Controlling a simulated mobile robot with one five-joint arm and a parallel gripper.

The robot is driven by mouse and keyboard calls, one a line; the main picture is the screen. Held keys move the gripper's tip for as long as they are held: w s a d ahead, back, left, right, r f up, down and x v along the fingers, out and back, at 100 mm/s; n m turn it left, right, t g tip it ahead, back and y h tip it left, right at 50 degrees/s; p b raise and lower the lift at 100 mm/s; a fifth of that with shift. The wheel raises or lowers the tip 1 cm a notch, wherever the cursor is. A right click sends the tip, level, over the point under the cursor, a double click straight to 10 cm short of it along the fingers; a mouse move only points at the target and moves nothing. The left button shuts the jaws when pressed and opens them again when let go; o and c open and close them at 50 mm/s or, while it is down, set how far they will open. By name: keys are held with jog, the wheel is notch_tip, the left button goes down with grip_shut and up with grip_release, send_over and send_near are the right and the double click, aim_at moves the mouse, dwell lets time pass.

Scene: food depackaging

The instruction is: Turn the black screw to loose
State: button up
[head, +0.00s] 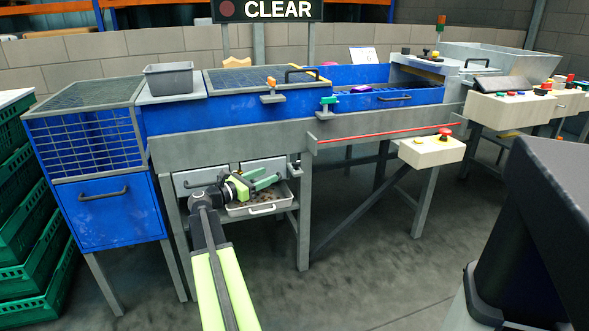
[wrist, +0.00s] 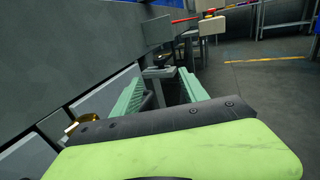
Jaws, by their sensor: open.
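The black screw (head: 296,164) sits on a small grey mount at the right end of the grey panel under the blue machine. In the wrist view the black screw (wrist: 158,60) stands upright on its grey mount, beyond the fingertips and roughly in line with the gap between them. My gripper (head: 275,178) is open and empty, just left of the screw and apart from it, above a metal tray. In the wrist view my gripper (wrist: 162,88) shows two separate green fingers. The lower part of the screw is hard to make out.
The metal tray (head: 262,209) with brown bits is under my gripper. A grey support leg (head: 303,230) stands right of it. A brass-coloured knob (wrist: 88,118) is on the panel at left in the wrist view. A red-button box (head: 432,150) is farther right. Open floor lies in front.

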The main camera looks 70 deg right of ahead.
aim_at(293, 164)
jog(key=x, duration=1.4)
jog(key=shift+s+d, duration=0.15)
jog(key=shift+d, duration=0.2)
